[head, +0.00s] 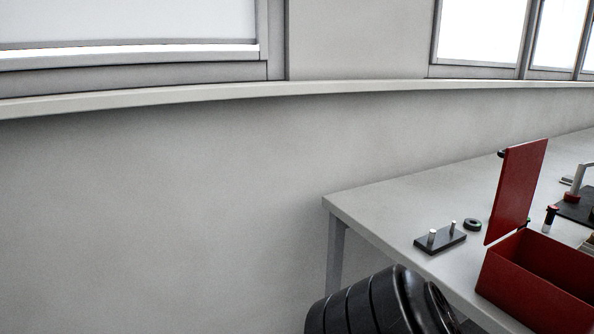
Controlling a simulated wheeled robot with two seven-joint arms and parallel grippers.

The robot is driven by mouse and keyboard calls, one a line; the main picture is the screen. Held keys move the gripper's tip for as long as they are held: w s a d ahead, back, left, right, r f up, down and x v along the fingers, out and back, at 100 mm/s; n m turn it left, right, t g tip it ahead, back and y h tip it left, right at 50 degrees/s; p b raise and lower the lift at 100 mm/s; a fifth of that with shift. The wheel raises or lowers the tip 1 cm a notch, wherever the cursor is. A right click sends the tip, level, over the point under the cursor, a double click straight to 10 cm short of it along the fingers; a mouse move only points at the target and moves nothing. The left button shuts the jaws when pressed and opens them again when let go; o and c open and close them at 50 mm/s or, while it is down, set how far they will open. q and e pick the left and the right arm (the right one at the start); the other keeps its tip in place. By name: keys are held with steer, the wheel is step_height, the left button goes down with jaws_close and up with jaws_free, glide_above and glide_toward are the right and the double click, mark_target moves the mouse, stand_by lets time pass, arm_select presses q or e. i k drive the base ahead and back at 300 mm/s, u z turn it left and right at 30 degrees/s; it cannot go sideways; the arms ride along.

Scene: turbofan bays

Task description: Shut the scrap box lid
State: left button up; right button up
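The red scrap box (503,282) stands at the lower right on the light grey table, near the front edge. Its open top shows a dark red inside, and the right part of the box is cut off by the picture edge. Its red lid (516,192) is open and stands almost upright along the box's left side. A small black piece sticks out at the lid's top left corner. Neither of my grippers is in view.
On the table (375,203) left of the lid are a dark block with two light pegs (440,240) and a black ring (473,224). A black ribbed object (370,304) is in front of the table.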

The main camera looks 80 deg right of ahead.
mark_target(522, 163)
steer(key=z, duration=2.6)
steer(key=i, duration=1.75)
steer(key=z, duration=3.55)
steer(key=k, duration=0.7)
steer(key=u, duration=0.35)
